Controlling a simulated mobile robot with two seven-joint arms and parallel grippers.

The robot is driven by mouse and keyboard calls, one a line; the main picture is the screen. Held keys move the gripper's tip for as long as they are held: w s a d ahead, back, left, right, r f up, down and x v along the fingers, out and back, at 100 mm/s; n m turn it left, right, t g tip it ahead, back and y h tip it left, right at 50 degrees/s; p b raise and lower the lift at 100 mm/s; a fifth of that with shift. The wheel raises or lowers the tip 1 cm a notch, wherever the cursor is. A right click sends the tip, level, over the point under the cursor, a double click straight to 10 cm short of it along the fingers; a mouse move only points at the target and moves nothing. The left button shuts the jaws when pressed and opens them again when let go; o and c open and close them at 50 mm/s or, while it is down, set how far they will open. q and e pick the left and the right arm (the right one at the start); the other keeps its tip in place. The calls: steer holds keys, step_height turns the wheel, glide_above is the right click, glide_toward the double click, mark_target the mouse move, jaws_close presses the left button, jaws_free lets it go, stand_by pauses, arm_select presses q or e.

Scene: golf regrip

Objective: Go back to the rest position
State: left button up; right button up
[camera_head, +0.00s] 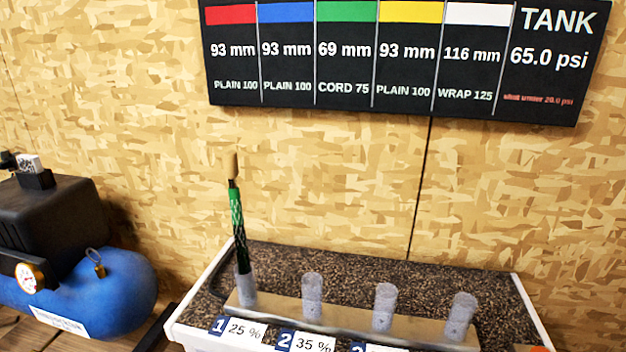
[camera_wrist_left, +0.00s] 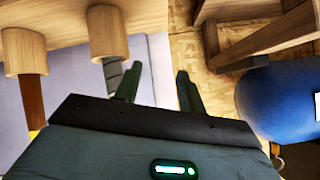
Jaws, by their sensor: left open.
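My left gripper (camera_wrist_left: 157,80) shows in the left wrist view with its two dark fingers apart and nothing visible between them. Its left finger is close beside a grey shaft (camera_wrist_left: 113,74) below a wooden cylinder (camera_wrist_left: 107,32); I cannot tell whether they touch. Neither gripper shows in the head view. There, a green and black grip (camera_head: 237,222) with a tan tip stands nearly upright in the clear cup (camera_head: 246,290) at position 1. My right gripper is out of view.
Several other clear cups (camera_head: 312,296) on the metal rail look empty. A blue tank (camera_head: 105,290) with a black compressor (camera_head: 50,225) stands at the left, also in the left wrist view (camera_wrist_left: 285,105). A black sign (camera_head: 405,60) hangs on the wall. Wooden beams (camera_wrist_left: 265,40) are near the left gripper.

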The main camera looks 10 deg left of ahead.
arm_select(q)
steer(key=s+d+n+g+h, duration=0.1)
steer(key=s+d, duration=0.4)
steer(key=s, duration=0.3)
steer(key=s+d+f+n+g, duration=0.1)
steer(key=s+d, duration=0.3)
steer(key=s, duration=0.4)
steer(key=s+d+n+g+h, duration=0.1)
steer(key=s+d, duration=0.4)
steer(key=s, duration=0.2)
steer(key=shift+w+a+r+t+p, duration=0.15)
steer(key=shift+w+r+t+p, duration=0.1)
steer(key=shift+w+r+p, duration=0.4)
steer(key=shift+w+a+r+t+p, duration=0.15)
steer(key=shift+w+r+t+p, duration=0.2)
steer(key=shift+r+p, duration=0.4)
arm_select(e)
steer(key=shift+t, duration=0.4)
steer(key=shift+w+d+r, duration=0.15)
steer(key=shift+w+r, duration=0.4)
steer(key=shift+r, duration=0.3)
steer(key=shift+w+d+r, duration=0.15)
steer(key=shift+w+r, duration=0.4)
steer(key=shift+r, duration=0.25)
arm_select(q)
steer(key=shift+w+r, duration=0.1)
steer(key=shift+r, duration=0.05)
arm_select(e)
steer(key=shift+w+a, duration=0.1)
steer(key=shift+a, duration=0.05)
